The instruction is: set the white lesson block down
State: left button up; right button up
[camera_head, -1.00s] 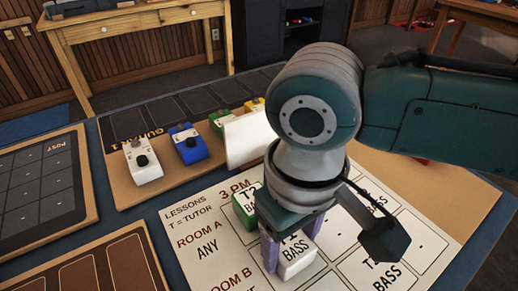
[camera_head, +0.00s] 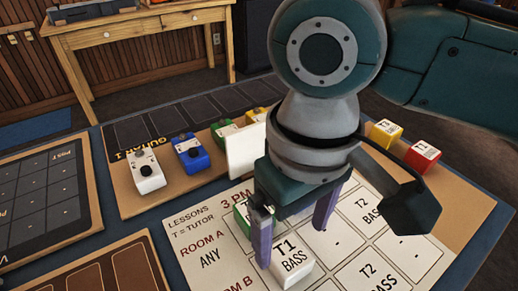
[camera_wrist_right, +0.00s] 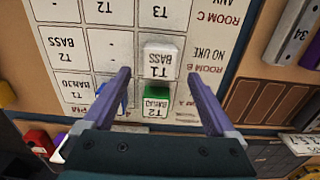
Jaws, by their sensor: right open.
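The white lesson block (camera_head: 289,263), marked T1 BASS, stands flat on the printed lesson sheet (camera_head: 345,232). In the right wrist view the white block (camera_wrist_right: 161,60) appears to lie in the Room B row, beside the green block. The green block (camera_wrist_right: 155,100), marked T2, also shows partly behind my gripper's finger in the head view (camera_head: 240,218). My right gripper (camera_head: 292,246) is open and empty, above the white block with its fingers spread wide of it. It also shows in the right wrist view (camera_wrist_right: 158,77). My left gripper is out of view.
A white upright panel (camera_head: 245,150) stands behind the sheet, near blue (camera_head: 190,153) and white (camera_head: 146,172) pedals. Yellow (camera_head: 385,132) and red (camera_head: 422,155) blocks sit at the right. A dark gridded tray (camera_head: 45,195) lies at the left.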

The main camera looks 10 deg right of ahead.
aim_at(289, 256)
notch_tip(289, 256, up, 6)
jog(key=p, duration=0.1)
jog(key=s+a+f+t+y, duration=0.2)
jog(key=s+a+y, duration=0.2)
jog(key=s, duration=0.2)
jog(key=s+d+f+m+t+h, duration=0.1)
jog(key=s+d, duration=0.5)
jog(key=d, duration=0.7)
jog(key=m+h, duration=0.1)
jog(key=h, duration=0.1)
jog(key=shift+d+f+t+h, duration=0.2)
jog(key=shift+f+t+h, duration=0.1)
jog(key=shift+h, duration=0.1)
jog(key=shift+s, duration=0.15)
